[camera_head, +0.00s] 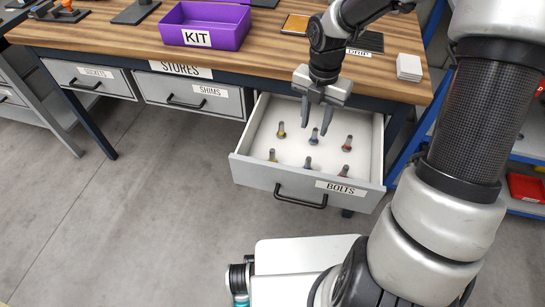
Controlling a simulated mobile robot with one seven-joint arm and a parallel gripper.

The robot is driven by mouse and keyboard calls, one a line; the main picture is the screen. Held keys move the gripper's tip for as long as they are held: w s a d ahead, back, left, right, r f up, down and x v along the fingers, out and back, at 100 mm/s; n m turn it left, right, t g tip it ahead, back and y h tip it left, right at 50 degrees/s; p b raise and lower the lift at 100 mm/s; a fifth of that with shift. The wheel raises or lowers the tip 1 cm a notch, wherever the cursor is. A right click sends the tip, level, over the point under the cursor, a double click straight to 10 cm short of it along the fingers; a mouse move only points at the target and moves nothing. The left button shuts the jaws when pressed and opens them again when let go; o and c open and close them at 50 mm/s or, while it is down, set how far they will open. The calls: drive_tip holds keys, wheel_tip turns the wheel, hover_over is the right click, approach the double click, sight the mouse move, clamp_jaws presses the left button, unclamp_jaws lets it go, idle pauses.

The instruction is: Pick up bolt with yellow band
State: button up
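The drawer labelled BOLTS (240,160) is open and holds several bolts with coloured bands. One bolt with a yellow band (281,130) stands in the back left of the drawer. Another bolt with a yellow band (272,156) stands in the front left. Bolts with blue bands (314,136) are in the middle column, and bolts with red bands (347,143) are in the right column. My gripper (316,140) points down over the drawer, its fingers apart with nothing visibly held. It is right of the yellow-banded bolts, near the back blue one. Its exact height is unclear.
A wooden bench (120,42) runs behind the drawer. On it are a purple KIT box (207,24), a dark ribbed DRIP mat (368,42) and a white stack (409,67). Shut SOCKETS (92,78) and SHIMS (190,95) drawers are at left. A blue-framed shelf stands right.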

sight(272, 153)
drive_tip(key=w+a+f+m+y+b, duration=0.1)
drive_tip(key=f+m+y, duration=0.2)
drive_tip(key=f+y, duration=0.1)
drive_tip(key=w+a+f+m+y, duration=0.1)
drive_tip(key=a+f+m+y, duration=0.1)
drive_tip(key=f+m+y, duration=0.2)
drive_tip(key=w+a+f+m+y+b, duration=0.1)
drive_tip(key=f+m+y, duration=0.2)
drive_tip(key=f+y, duration=0.1)
drive_tip(key=shift+w+a+f+g+b, duration=0.2)
drive_tip(key=shift+w+f+g+b, duration=0.15)
drive_tip(key=shift+f, duration=0.3)
drive_tip(key=shift+x, duration=3.8)
drive_tip(key=shift+s, duration=0.1)
clamp_jaws()
